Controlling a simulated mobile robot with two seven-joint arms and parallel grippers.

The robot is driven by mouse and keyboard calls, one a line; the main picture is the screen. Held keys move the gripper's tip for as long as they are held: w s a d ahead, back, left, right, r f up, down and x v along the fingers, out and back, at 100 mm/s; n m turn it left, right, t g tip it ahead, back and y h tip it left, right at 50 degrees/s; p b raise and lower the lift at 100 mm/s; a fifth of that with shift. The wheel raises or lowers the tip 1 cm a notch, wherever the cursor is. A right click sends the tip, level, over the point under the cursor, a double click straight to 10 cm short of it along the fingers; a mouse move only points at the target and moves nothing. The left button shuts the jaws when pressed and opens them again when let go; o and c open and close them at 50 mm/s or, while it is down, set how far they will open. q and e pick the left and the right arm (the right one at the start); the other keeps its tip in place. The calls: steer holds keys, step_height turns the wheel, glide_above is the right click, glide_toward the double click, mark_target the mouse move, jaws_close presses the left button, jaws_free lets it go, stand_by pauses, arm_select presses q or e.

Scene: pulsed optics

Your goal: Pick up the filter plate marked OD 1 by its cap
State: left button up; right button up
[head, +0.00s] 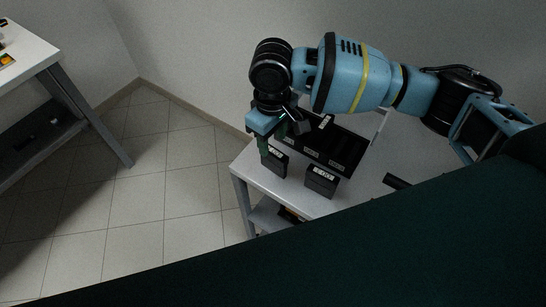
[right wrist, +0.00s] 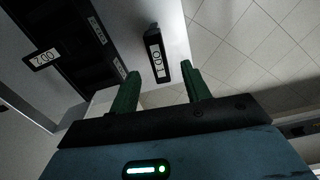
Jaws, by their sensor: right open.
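The filter plate marked OD 1 (right wrist: 156,56) is a dark narrow block with a white label, seen ahead of my right fingers in the right wrist view. My right gripper (right wrist: 160,70) is open, its two green fingers apart, with the plate in line with the gap between them. I see nothing held. In the head view my right gripper (head: 272,142) hangs over the table's left end, by a dark plate (head: 278,163) that it partly covers. That plate's label is too small to read there. My left gripper is not in view.
A plate marked OD 2 (right wrist: 43,58) is at the left of the right wrist view. A dark labelled block (head: 322,180) stands right of the gripper, in front of a black rack (head: 345,148) on the grey table (head: 300,198). A second table (head: 25,55) stands far left.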

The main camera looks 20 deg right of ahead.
mark_target(274, 151)
steer(key=shift+f, duration=0.2)
step_height(274, 151, down, 5)
steer(key=shift+d, duration=0.15)
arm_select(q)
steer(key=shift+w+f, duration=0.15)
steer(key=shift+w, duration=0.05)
arm_select(e)
jaws_close()
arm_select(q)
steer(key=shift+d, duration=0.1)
